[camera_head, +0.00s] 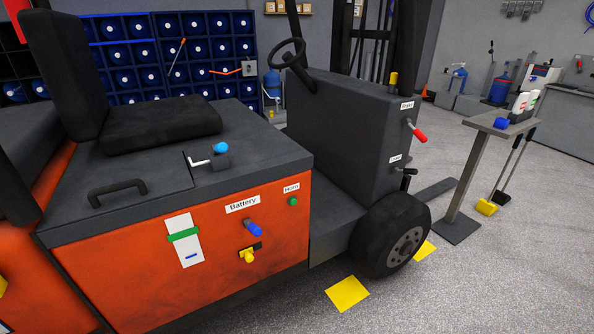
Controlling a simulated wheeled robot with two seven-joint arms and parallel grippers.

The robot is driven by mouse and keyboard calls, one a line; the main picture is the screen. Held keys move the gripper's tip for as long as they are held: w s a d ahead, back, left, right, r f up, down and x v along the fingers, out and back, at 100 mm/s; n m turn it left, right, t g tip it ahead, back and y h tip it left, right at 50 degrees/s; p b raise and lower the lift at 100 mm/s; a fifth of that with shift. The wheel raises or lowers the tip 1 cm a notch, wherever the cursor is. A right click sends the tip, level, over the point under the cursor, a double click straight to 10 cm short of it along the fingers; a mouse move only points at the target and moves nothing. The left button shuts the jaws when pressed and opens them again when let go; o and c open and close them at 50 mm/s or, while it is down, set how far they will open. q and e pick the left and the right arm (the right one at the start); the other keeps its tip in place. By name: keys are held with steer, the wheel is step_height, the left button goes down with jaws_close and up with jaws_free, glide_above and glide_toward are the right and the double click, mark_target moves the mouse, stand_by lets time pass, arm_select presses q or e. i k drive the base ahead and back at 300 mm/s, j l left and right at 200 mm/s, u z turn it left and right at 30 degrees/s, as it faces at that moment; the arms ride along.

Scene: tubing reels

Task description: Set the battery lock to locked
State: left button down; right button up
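An orange and dark grey forklift fills the left and middle of the head view. Its orange side panel (130,270) carries a white "Battery" label (243,204). Below the label a blue handle (254,229) sticks out. Under that is a yellow knob (248,255) on a small dark plate. I cannot tell for certain which of these is the battery lock, or whether it is locked. Neither of my grippers can be made out.
A green button (293,201) sits under the "Horn" label. A blue-knobbed lever (221,148) and a black handle (117,189) are on the deck. A red-tipped lever (418,134) is on the console. A grey stand (462,185) is at right.

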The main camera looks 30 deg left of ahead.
mark_target(246, 254)
steer(key=u, duration=1.55)
